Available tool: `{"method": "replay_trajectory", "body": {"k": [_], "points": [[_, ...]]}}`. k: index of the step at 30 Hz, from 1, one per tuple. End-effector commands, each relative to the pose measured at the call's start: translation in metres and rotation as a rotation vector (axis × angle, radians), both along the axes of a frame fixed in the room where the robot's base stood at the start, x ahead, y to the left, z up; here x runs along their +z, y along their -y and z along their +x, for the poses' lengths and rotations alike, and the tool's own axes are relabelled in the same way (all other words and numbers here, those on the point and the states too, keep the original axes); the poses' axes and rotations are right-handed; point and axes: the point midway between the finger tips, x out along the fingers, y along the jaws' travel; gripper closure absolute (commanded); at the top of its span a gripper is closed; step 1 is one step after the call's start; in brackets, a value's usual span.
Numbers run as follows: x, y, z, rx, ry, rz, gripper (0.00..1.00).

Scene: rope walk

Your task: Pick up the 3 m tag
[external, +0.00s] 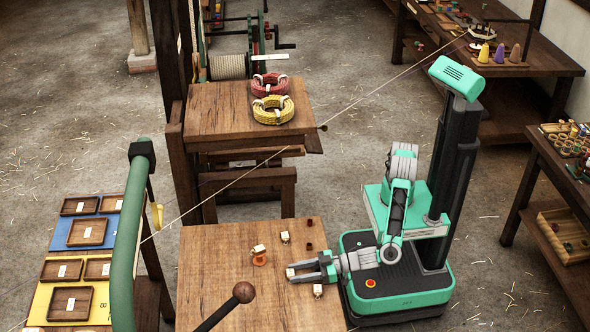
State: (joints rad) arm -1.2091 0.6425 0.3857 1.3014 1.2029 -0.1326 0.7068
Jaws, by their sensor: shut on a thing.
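My gripper (298,273) reaches left over the front wooden table (215,265). It is shut on a small pale tag (291,273) at its fingertips. The print on this tag is too small to read, so I cannot tell whether it is the 3 m tag. I cannot tell whether it touches the tabletop. Other small pale tags are on the same table: one (258,249) beside an orange piece, one (285,237) farther back, and one (318,290) just in front of my gripper.
Two small dark red-brown pieces (309,246) are near the table's right edge. A lever with a round brown knob (244,292) rises at the front. Small wooden trays (69,304) lie at the left. Red and yellow rope coils (272,109) sit on the table behind. A taut rope crosses above.

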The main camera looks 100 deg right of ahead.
Motion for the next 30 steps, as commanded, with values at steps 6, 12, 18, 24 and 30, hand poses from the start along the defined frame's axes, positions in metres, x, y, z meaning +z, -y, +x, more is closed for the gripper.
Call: {"method": "replay_trajectory", "body": {"k": [6, 12, 18, 24, 30], "points": [[0.0, 0.0, 0.0, 0.0, 0.0, 0.0, 0.97], [0.006, 0.0, 0.0, 0.0, 0.0, 0.002, 0.97], [0.037, 0.0, -0.001, -0.001, 0.0, 0.004, 0.97], [0.091, 0.029, -0.037, 0.002, 0.001, 0.005, 0.97], [0.117, 0.065, -0.082, 0.005, 0.0, 0.003, 0.97]]}}
